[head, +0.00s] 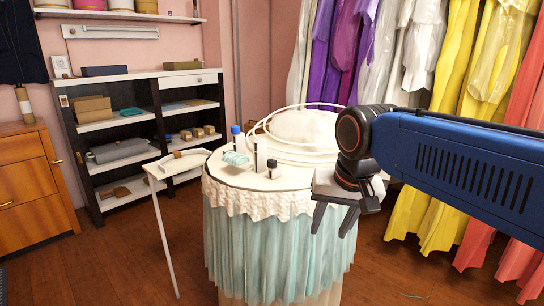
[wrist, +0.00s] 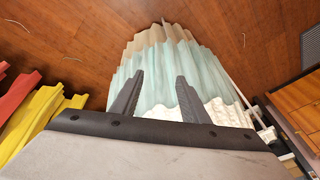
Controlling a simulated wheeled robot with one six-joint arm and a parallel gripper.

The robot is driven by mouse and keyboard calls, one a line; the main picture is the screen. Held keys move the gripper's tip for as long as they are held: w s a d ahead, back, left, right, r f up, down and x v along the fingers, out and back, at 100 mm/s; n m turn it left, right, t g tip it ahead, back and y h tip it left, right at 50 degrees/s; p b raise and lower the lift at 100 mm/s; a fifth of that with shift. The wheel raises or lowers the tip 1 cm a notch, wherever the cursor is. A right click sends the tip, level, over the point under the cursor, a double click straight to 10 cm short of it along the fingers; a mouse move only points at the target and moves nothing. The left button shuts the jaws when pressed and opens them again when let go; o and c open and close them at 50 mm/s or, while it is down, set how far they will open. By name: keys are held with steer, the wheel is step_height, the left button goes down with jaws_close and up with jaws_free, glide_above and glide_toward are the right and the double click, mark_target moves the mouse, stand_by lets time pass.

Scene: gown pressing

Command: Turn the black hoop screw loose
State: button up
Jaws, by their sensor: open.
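White hoops (head: 300,106) ring a pale mound of fabric on the round table (head: 225,177). A small black knob-like piece (head: 272,164) stands at the table's front right, near the hoops; I cannot tell for sure that it is the black hoop screw. My gripper (head: 331,224) is open and empty, pointing down in front of the table's right side, below the tabletop level. In the wrist view my gripper's two dark fingers (wrist: 160,76) stand apart, with the teal table skirt (wrist: 170,68) behind them. The wrist view does not clearly show the hoop screw.
A narrow white ironing board (head: 178,163) stands left. Hanging gowns (head: 455,70) fill the right. Wooden floor (head: 120,250) lies open at front left.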

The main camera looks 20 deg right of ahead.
steer(key=w+a+r+m+g, duration=0.25)
steer(key=w+r+m, duration=0.55)
steer(key=w+r, duration=0.65)
steer(key=m+g, duration=0.1)
steer(key=m, duration=0.8)
glide_toward(272, 160)
step_height(272, 160, down, 8)
steer(key=shift+w+f, duration=0.15)
steer(key=shift+f, duration=0.05)
steer(key=shift+c, duration=0.6)
jaws_close()
